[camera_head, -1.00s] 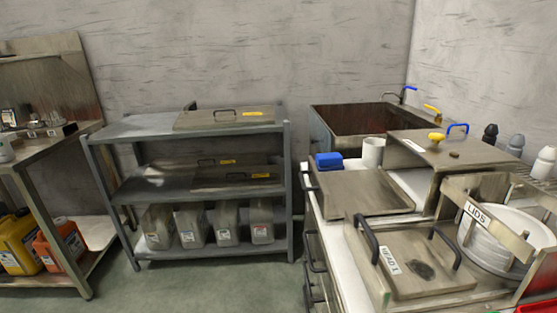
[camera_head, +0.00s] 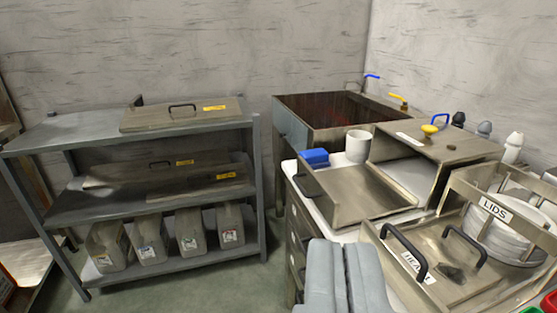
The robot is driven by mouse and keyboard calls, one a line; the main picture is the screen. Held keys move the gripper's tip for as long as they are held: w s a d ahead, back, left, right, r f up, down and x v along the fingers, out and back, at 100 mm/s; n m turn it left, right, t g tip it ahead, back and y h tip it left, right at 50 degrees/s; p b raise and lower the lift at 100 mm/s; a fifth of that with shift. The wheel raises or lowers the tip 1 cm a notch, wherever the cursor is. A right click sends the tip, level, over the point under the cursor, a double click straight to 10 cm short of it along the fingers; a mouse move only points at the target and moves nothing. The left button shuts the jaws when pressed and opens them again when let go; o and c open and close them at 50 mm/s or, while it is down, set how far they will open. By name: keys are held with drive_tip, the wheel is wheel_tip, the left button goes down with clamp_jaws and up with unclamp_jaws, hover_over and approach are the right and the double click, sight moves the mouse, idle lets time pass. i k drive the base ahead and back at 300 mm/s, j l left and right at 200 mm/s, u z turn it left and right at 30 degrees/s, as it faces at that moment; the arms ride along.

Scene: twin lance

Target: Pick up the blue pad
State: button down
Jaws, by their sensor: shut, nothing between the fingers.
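The blue pad (camera_head: 314,157) is a small bright blue block at the far left corner of the counter. It sits beside a white cup (camera_head: 357,146), just behind a shallow metal tray (camera_head: 362,205). My gripper (camera_head: 340,244) shows at the bottom of the view as two grey fingers pressed together, with nothing between them. It is well short of the pad, in front of the counter's left side. Its lower part is cut off by the frame edge.
A metal sink (camera_head: 290,123) stands behind the pad. A metal box (camera_head: 440,140) with a yellow knob, a handled lid (camera_head: 440,262) and a rack of white plates (camera_head: 495,230) crowd the counter's right. A grey shelf (camera_head: 150,207) stands left, with floor between.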

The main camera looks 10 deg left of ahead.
sight(318, 158)
drive_tip(key=i+j+z, duration=0.1)
drive_tip(key=i+j, duration=0.3)
drive_tip(key=i+j+z, duration=0.1)
drive_tip(key=i+j, duration=0.25)
drive_tip(key=i+j+z, duration=0.1)
drive_tip(key=i+j, duration=0.25)
drive_tip(key=j, duration=0.25)
drive_tip(key=i+j+z, duration=0.15)
drive_tip(key=i+j, duration=0.15)
drive_tip(key=j, duration=0.2)
